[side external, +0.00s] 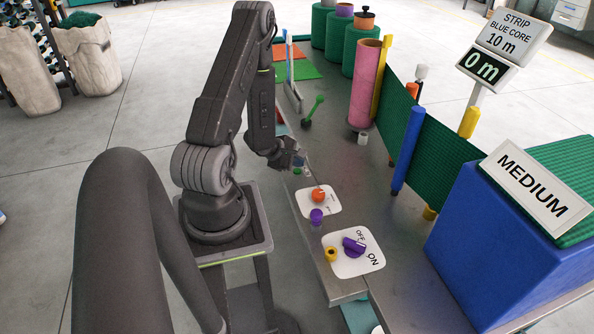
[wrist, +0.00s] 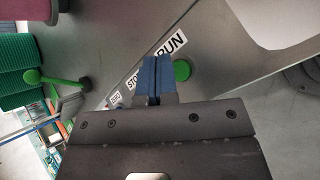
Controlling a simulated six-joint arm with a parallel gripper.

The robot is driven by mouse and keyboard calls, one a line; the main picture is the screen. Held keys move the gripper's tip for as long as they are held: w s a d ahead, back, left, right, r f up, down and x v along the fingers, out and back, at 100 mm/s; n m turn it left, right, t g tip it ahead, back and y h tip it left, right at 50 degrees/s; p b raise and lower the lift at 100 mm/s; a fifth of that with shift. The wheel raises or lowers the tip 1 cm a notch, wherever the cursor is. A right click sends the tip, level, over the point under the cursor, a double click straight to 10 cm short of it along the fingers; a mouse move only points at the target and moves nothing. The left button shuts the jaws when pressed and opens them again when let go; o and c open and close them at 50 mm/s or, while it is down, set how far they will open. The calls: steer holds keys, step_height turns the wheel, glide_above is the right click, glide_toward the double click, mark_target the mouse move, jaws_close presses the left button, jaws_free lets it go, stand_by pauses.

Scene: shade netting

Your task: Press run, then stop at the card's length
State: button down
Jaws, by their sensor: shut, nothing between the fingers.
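The card (side external: 513,33) at upper right reads STRIP, BLUE CORE, 10 m. The display (side external: 486,67) below it reads 0 m. My gripper (side external: 301,161) is shut and empty, low over the bench's near side. Its blue fingers show in the wrist view (wrist: 153,76). The green run button (wrist: 182,70) lies just right of the fingertips there, beside the RUN label (wrist: 171,43); a green button (side external: 297,171) also shows below my gripper in the side view. A STOP label (wrist: 134,80) is partly covered by the fingers. I cannot see the stop button clearly.
Green netting (side external: 448,144) runs along the bench past a blue core (side external: 408,150). A pink roll (side external: 365,85) stands behind. An orange knob (side external: 318,195), a purple switch (side external: 353,245) marked OFF and ON, and a green lever (side external: 314,111) stand near my gripper.

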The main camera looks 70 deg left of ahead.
steer(key=shift+f, duration=0.1)
steer(key=shift+f, duration=0.35)
